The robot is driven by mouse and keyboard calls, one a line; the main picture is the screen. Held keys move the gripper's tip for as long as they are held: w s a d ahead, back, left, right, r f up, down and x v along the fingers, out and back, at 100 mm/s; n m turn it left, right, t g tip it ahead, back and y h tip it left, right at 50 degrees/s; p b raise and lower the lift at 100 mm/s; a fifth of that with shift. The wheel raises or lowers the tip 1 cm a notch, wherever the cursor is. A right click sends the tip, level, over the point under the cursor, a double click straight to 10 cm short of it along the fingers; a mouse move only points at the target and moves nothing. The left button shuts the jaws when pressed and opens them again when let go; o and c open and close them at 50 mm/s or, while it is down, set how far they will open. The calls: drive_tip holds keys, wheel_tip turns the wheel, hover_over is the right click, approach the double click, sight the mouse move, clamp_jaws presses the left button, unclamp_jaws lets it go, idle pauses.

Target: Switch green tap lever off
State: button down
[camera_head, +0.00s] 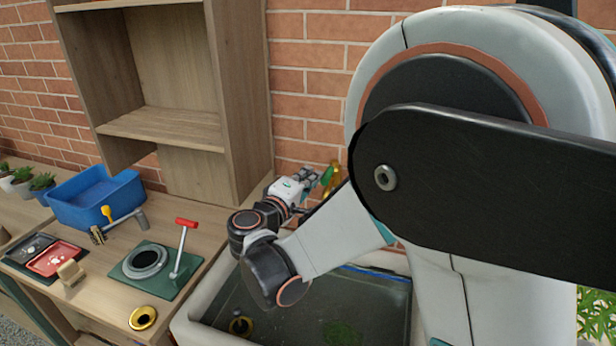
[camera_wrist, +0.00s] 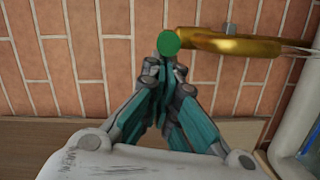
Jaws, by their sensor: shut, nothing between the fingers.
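The tap is a brass pipe (camera_wrist: 235,44) by the brick wall. The green end of its lever (camera_wrist: 168,43) shows in the wrist view as a round knob right at my fingertips. In the head view the brass tap (camera_head: 333,181) and a bit of green (camera_head: 327,175) show beside my gripper (camera_head: 308,176), partly hidden by my arm. My gripper (camera_wrist: 167,62) is shut with its fingers together and nothing between them. The fingertips are just below or against the green knob; I cannot tell whether they touch.
A sink (camera_head: 190,332) with water lies below my arm. A wooden shelf unit (camera_head: 238,100) stands left of the tap. The bench holds a blue bin (camera_head: 75,212), a green plate (camera_head: 185,286) with a ring and red-handled lever (camera_head: 186,223), and a brass ring (camera_head: 143,318).

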sight(326, 179)
drive_tip(key=shift+s+d+n+t+y, duration=0.35)
drive_tip(key=shift+d+n+y, duration=0.25)
drive_tip(key=shift+y, duration=0.25)
drive_tip(key=shift+s+d+n+t+y, duration=0.35)
drive_tip(key=shift+d+n+y, duration=0.25)
drive_tip(key=shift+y, duration=0.2)
drive_tip(key=shift+s+d+n+t+y, duration=0.35)
drive_tip(key=shift+d+n+y, duration=0.25)
drive_tip(key=shift+y, duration=0.25)
drive_tip(key=w+d+n+y+b, duration=0.1)
drive_tip(key=w+d+y+b, duration=0.1)
drive_tip(key=d, duration=1)
drive_tip(key=shift+w+d+n, duration=0.2)
drive_tip(key=shift+w+n, duration=0.1)
drive_tip(key=shift+w, duration=0.25)
drive_tip(key=shift+t, duration=0.25)
